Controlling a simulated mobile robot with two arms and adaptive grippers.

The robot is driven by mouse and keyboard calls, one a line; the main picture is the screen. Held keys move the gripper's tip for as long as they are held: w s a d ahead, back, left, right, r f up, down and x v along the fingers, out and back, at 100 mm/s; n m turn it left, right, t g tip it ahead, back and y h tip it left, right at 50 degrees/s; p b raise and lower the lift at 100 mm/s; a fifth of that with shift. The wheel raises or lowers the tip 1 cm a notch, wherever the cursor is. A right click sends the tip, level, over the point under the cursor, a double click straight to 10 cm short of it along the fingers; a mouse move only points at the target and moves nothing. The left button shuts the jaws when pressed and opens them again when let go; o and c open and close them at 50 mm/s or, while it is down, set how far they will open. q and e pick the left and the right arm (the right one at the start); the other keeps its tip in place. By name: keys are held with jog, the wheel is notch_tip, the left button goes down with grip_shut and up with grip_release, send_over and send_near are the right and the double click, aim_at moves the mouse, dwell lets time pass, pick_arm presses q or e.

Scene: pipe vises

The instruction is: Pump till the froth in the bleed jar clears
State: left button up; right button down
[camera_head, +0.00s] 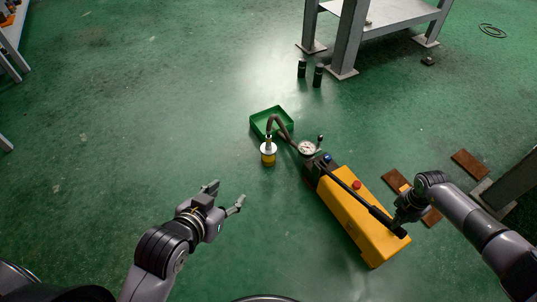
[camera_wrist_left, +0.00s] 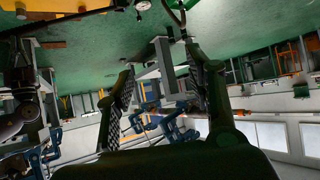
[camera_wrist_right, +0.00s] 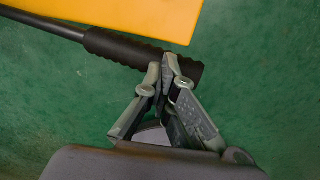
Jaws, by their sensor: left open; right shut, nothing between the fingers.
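The bleed jar (camera_head: 268,158) stands upright on the floor, yellow below with a white band near its top. My left gripper (camera_head: 227,195) is open and empty, left of the pump.
A green tray (camera_head: 258,128) sits behind the jar. Two dark cylinders (camera_head: 318,76) stand near a grey table's legs (camera_head: 349,40). Brown plates (camera_head: 469,164) lie right of the pump. The floor at left and centre is clear.

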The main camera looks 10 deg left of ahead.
pick_arm(q)
jog(key=s+a+f+g+y+p, duration=0.1)
jog(key=s+a+f+g, duration=0.1)
jog(key=s+f+g, duration=0.2)
jog(key=s+g, duration=0.1)
jog(key=s, duration=0.2)
jog(key=shift+s+a+f+p, duration=0.35)
jog(key=shift+s+f, duration=0.05)
pick_arm(e)
jog(key=shift+w+a+r, duration=0.1)
jog(key=shift+w+r, duration=0.05)
jog(key=shift+r, duration=0.4)
jog(key=shift+w+a+r, duration=0.1)
jog(key=shift+r, duration=0.45)
jog(key=shift+r, duration=0.15)
pick_arm(q)
jog(key=s+a+r+g+p, duration=0.1)
jog(key=s+g+p, duration=0.1)
jog(key=s+p, duration=0.15)
pick_arm(e)
notch_tip(320, 180, up, 3)
jog(key=shift+f, duration=0.1)
pick_arm(q)
notch_tip(320, 180, down, 8)
jog(key=p, duration=0.1)
jog(key=shift+w+r+g+y, duration=0.2)
jog(key=shift+w+g+y, duration=0.1)
jog(key=shift+w+y, duration=0.15)
pick_arm(e)
jog(key=shift+r, duration=0.95)
